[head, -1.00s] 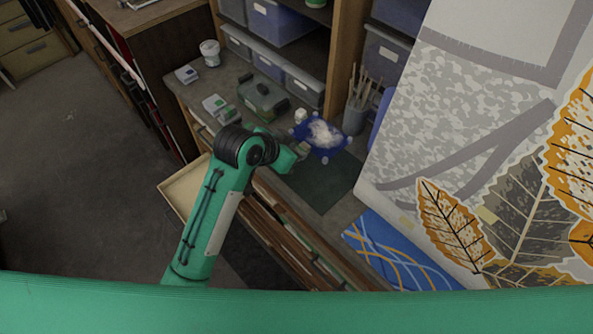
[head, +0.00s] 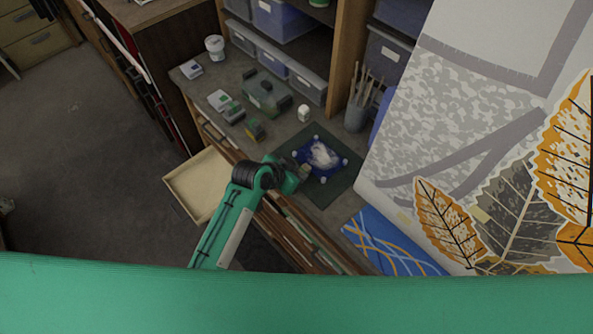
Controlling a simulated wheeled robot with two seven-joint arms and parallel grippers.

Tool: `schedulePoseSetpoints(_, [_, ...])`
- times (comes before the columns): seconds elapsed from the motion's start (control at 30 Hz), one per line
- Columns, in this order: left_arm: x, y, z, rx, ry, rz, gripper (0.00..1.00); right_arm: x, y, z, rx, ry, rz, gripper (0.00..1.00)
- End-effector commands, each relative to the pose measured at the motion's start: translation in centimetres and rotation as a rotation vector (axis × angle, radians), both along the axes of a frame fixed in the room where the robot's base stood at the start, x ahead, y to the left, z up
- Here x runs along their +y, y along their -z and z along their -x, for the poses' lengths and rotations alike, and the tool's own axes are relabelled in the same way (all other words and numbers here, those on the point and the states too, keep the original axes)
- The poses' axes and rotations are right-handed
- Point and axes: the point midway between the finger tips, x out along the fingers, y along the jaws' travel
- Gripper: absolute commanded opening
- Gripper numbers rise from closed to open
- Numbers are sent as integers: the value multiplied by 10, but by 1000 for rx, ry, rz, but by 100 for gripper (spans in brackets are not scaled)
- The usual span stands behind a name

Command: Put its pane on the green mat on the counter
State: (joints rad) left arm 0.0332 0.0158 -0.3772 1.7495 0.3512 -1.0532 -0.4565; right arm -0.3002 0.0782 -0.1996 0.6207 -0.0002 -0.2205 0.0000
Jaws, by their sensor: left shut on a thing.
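The pane (head: 337,166) is a small blue sheet with a white patch in its middle and pale knobs at its corners. It shows over the green mat (head: 338,192) on the counter, within the mat's outline. I cannot tell whether it touches the mat or hangs just above it. My left gripper (head: 304,174) is shut on the pane's near left edge; its fingertips are small and dark here. My right gripper is not in view.
On the counter (head: 240,70) stand a white jar (head: 215,47), a grey-green box (head: 264,92), a small white pot (head: 304,113) and a brush holder (head: 356,117). An open drawer (head: 197,187) juts out at the left. A leaf-patterned panel (head: 470,150) fills the right.

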Motion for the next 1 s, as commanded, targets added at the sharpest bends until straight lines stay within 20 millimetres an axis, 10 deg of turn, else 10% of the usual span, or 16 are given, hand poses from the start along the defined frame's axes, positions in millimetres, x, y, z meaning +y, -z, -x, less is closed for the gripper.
schedulePoseSetpoints(0.1, [0, 3, 0, 0, 1, -1, 0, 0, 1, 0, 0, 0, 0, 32])
schedulePoseSetpoints(0.13, [0, 2, 0, 0, 0, 0, 29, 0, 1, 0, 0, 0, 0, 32])
schedulePoseSetpoints(0.23, [0, 2, 0, 0, 0, 0, 45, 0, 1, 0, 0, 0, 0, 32])
schedulePoseSetpoints(1.0, [30, -39, 29, -4, 0, -2, 45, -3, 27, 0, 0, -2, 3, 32])
